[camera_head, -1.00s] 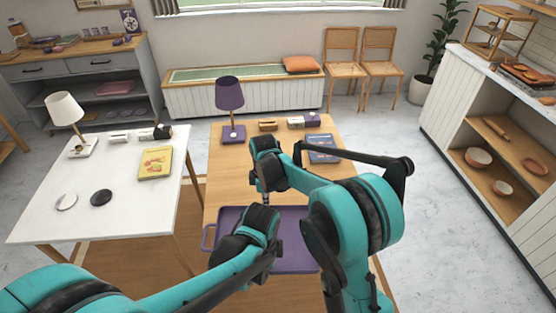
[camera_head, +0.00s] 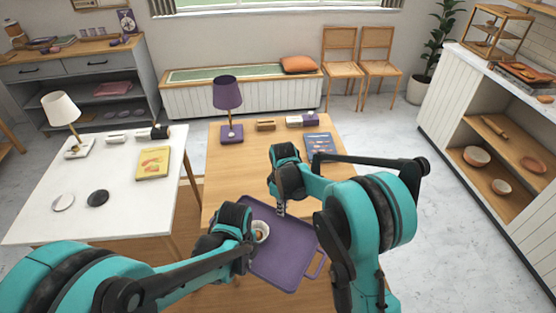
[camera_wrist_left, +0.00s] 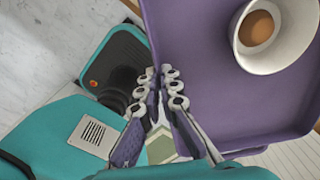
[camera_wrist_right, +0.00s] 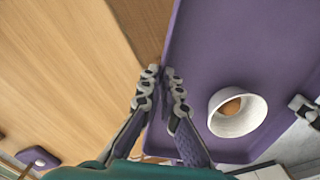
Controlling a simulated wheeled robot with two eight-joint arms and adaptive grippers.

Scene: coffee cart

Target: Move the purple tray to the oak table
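The purple tray (camera_head: 285,255) is in front of my body near the front of the oak table (camera_head: 262,165). It is turned at an angle, with one handle at its lower right. A white bowl (camera_head: 262,229) with a round brown item in it sits on the tray; it also shows in the right wrist view (camera_wrist_right: 238,112). My right gripper (camera_head: 281,208) is closed on the tray's far rim. My left gripper (camera_wrist_left: 160,88) has its fingers around the tray's left rim; in the head view its tips are partly hidden. The tray's clearance over the tabletop is hard to tell.
On the oak table stand a purple lamp (camera_head: 228,105), a wooden block (camera_head: 266,125), small boxes and a blue book (camera_head: 319,147). The oak middle is clear. A white table (camera_head: 120,205) is at left with a yellow book (camera_head: 153,162) and two discs. A cabinet (camera_head: 465,130) stands at right.

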